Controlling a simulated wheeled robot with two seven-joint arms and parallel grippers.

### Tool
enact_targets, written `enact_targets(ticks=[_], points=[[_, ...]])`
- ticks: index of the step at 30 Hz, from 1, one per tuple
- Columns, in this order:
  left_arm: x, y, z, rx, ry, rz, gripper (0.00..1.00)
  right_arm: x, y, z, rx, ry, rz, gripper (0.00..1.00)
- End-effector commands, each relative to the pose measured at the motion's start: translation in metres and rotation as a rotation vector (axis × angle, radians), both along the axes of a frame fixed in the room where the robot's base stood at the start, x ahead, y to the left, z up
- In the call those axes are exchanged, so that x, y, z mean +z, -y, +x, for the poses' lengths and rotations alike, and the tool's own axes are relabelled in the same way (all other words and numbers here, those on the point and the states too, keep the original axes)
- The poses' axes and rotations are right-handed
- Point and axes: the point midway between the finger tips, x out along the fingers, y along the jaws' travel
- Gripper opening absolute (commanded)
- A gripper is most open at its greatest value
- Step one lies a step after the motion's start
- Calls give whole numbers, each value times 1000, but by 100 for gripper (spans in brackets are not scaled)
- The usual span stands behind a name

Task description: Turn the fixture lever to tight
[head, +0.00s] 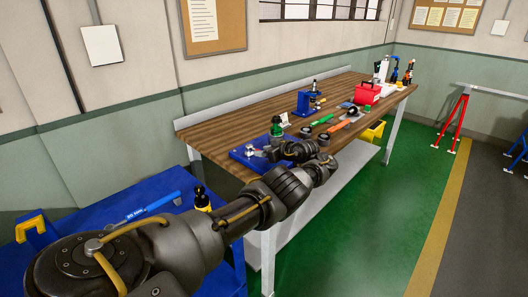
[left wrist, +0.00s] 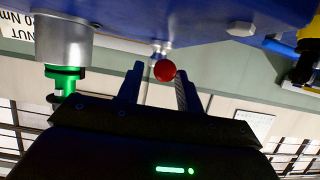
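The blue fixture (head: 243,155) lies on the near end of the wooden workbench. In the left wrist view its blue body (left wrist: 190,12) fills the top, with a small metal part and a red ball knob (left wrist: 165,70), which looks like the lever's end. My left gripper (head: 272,152) is at the fixture; its fingertips are hard to make out in the head view. In the left wrist view my left gripper (left wrist: 155,80) has its fingers apart, with the red knob between their tips, closer to the right finger. Contact cannot be told. My right gripper is not in view.
A grey cylinder (left wrist: 63,40) with a green part stands beside the fingers. On the workbench (head: 225,125) are a blue vise-like tool (head: 304,103), green and orange tools, and a red box (head: 367,93). A blue table (head: 110,225) is at the left.

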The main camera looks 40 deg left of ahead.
Motion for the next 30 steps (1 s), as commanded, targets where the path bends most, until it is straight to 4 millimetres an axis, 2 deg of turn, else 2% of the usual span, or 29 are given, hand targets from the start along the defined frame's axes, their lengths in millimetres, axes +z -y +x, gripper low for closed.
enact_targets(ticks=[5,8,15,19,24,30], points=[[2,3,0,-1,-1,-1,36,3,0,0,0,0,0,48],[8,11,1,-2,-1,-2,36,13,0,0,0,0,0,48],[29,51,2,-4,-4,-3,36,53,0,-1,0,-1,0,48],[37,76,3,-2,-3,-3,36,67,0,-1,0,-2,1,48],[39,91,3,-2,-3,1,36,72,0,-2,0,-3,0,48],[41,100,3,-1,-2,0,36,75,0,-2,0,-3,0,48]])
